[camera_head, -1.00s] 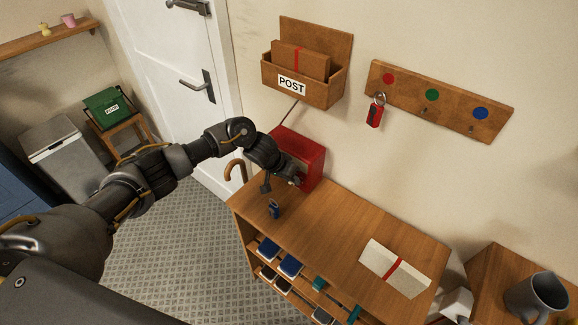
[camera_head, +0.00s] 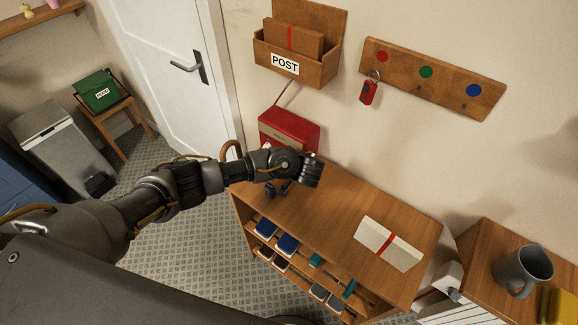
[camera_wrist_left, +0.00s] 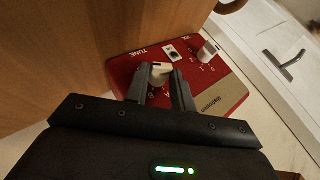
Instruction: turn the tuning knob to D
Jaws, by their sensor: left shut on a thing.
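The red radio (camera_head: 290,130) stands at the far left corner of the wooden bench, partly hidden by my left arm. Its red front panel (camera_wrist_left: 222,92) shows in the left wrist view, with the word TUNE beside a cream tuning knob (camera_wrist_left: 159,69). My left gripper (camera_wrist_left: 160,80) is shut on this knob, a finger on each side. A letter A is visible between the fingers. The D mark and the knob's pointer cannot be made out. A second cream knob (camera_wrist_left: 208,51) with numbers around it sits farther along the panel. My right gripper is out of view.
The bench top (camera_head: 335,200) holds a small dark blue item (camera_head: 270,190) and a cream packet with a red band (camera_head: 389,244). A post box (camera_head: 297,55) and key rack (camera_head: 430,78) hang above. An umbrella-like handle (camera_head: 228,150) rises beside the bench.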

